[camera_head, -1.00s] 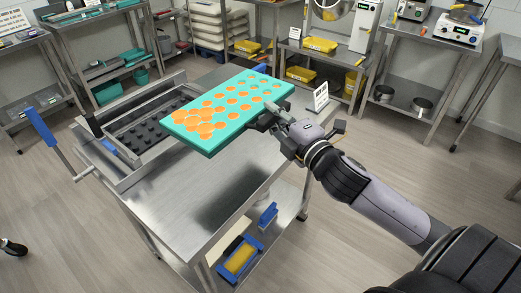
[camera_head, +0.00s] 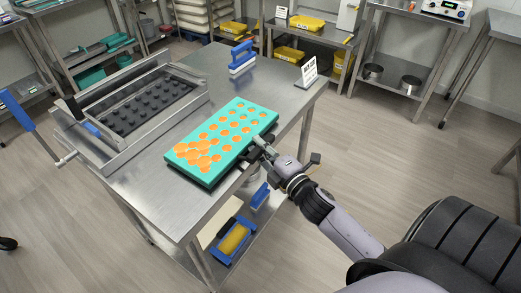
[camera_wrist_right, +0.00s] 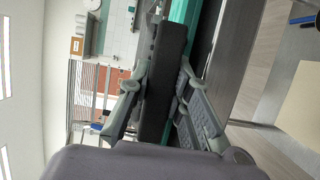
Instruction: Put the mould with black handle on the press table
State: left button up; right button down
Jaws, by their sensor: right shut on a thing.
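The mould (camera_head: 224,140) is a flat teal slab with orange-filled round cavities, several of them smeared at its left end. My right gripper (camera_head: 262,147) is shut on its black handle at the near right side. In the right wrist view the black handle (camera_wrist_right: 165,80) lies between the two fingers. The mould is level over the near right part of the steel press table (camera_head: 150,205); whether it touches the top or hovers just above cannot be told. My left gripper is not in view.
A press frame with black studs (camera_head: 150,103) and a blue-handled lever (camera_head: 18,110) occupies the table's left. A blue-handled brush (camera_head: 242,60) and a small sign (camera_head: 307,72) stand at the back. The lower shelf holds a blue and yellow item (camera_head: 234,239).

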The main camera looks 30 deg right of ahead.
jog(key=shift+f, duration=0.45)
jog(key=c, duration=1.8)
grip_release()
jog(key=shift+o, duration=0.2)
jog(key=s+b, duration=0.2)
jog(key=s, duration=1)
jog(key=shift+d, duration=0.25)
